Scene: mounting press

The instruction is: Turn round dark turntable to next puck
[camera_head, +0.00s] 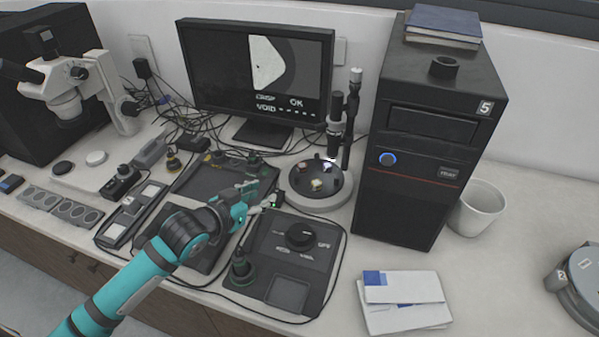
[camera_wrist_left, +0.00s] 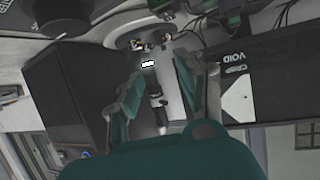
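The round dark turntable (camera_head: 322,193) sits on a pale round base (camera_head: 318,204) below a vertical black camera (camera_head: 336,112). Several small pucks stand on it, including a yellowish one (camera_head: 316,184) near the front and a purplish one (camera_head: 327,167) at the back right. My left gripper (camera_head: 258,196) is to the left of the turntable, apart from it. My right gripper is not in view.
A control box with a black knob (camera_head: 300,237) lies in front of the turntable. A tall black press cabinet (camera_head: 415,150) stands close on its right, a monitor (camera_head: 255,75) behind left. Cables run near the gripper. White papers (camera_head: 405,300) lie at the front right.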

